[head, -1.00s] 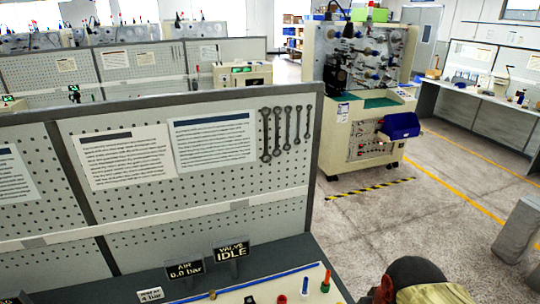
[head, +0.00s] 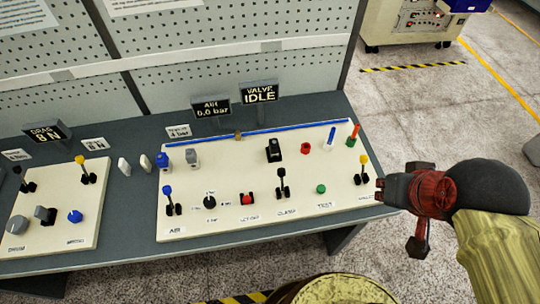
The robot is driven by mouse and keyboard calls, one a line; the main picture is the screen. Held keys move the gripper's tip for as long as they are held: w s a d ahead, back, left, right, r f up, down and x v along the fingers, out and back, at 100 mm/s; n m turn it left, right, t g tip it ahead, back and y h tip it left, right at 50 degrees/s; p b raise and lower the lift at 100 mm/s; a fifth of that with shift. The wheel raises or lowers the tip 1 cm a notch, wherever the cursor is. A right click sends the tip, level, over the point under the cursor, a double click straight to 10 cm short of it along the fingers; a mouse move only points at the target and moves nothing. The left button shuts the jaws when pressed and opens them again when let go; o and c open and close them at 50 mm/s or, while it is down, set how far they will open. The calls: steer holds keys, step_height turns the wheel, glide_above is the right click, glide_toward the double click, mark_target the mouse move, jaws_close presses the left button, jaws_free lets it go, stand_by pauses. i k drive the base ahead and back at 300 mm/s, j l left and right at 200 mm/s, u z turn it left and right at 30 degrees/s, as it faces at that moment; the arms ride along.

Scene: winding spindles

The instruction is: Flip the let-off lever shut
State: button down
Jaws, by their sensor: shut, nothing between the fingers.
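The pale control panel (head: 225,215) lies on the dark bench. A small black part with a red top (head: 247,199) sits low on it, above a label that seems to read LET-OFF; the print is too small to be sure, as is its lever position. Upright levers stand nearby: one blue-topped (head: 168,198), one black-topped (head: 281,182) and one yellow-topped (head: 363,165). My gripper (head: 379,190) is shut and empty, just off the panel's right edge, pointing left. It appears apart from the controls.
Signs reading AIR 0.0 bar (head: 212,108) and VALVE IDLE (head: 259,93) stand behind the panel. A blue rod (head: 257,131), knobs and colored handles crowd its back. A second panel (head: 70,237) lies left. A perforated board (head: 240,60) rises behind the bench.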

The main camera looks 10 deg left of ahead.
mark_target(246, 199)
steer(key=k+u, duration=0.1)
steer(key=u, duration=0.25)
steer(key=j+u, duration=0.15)
steer(key=u, duration=0.25)
steer(key=k+j+u, duration=0.15)
steer(key=u, duration=0.2)
